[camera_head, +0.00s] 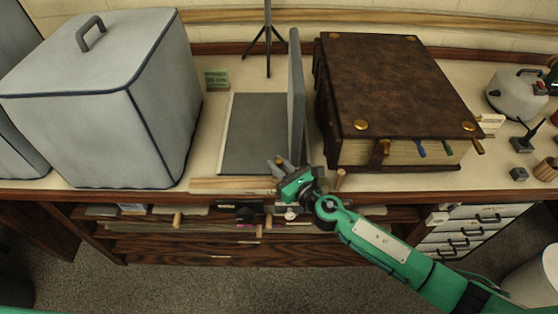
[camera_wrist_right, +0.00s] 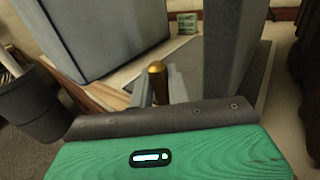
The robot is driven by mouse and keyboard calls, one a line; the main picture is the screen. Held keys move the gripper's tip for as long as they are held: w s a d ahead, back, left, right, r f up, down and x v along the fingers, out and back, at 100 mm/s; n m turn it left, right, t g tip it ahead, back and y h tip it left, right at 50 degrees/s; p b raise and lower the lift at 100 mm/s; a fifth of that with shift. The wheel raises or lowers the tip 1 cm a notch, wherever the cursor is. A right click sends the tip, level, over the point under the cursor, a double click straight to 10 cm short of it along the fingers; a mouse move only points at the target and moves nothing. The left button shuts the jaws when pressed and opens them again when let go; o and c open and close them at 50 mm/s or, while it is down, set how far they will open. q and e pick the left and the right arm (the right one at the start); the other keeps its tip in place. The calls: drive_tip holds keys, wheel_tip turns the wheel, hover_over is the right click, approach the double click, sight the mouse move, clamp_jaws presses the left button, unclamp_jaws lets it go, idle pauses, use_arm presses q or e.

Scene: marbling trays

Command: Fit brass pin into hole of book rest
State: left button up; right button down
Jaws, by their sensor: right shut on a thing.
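My right gripper (camera_head: 280,162) is at the front edge of the worktop, near the front end of the book rest. In the right wrist view the gripper (camera_wrist_right: 160,84) is shut on the brass pin (camera_wrist_right: 158,75), whose rounded golden top stands up between the two grey fingers. The book rest looks like a grey flat base (camera_head: 255,138) with a tall grey upright panel (camera_head: 296,90) at its right. In the wrist view the panel (camera_wrist_right: 226,50) rises just beyond the pin. I cannot make out the hole. My left gripper is not in view.
A large brown leather book (camera_head: 390,85) lies right of the panel. A grey covered box (camera_head: 150,110) stands to the left. A small green box (camera_head: 217,80) and a dark tripod (camera_head: 267,45) are behind. Open shelves and drawers (camera_head: 180,225) are below the worktop edge.

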drive_tip(key=shift+f, duration=0.2)
idle(0.5)
drive_tip(key=shift+r+p, duration=0.25)
drive_tip(key=shift+p, duration=0.05)
idle(1.6)
drive_tip(key=shift+f+b, duration=0.3)
drive_tip(key=shift+b, duration=0.05)
drive_tip(key=shift+s+f, duration=0.1)
drive_tip(key=shift+s, duration=0.05)
idle(0.6)
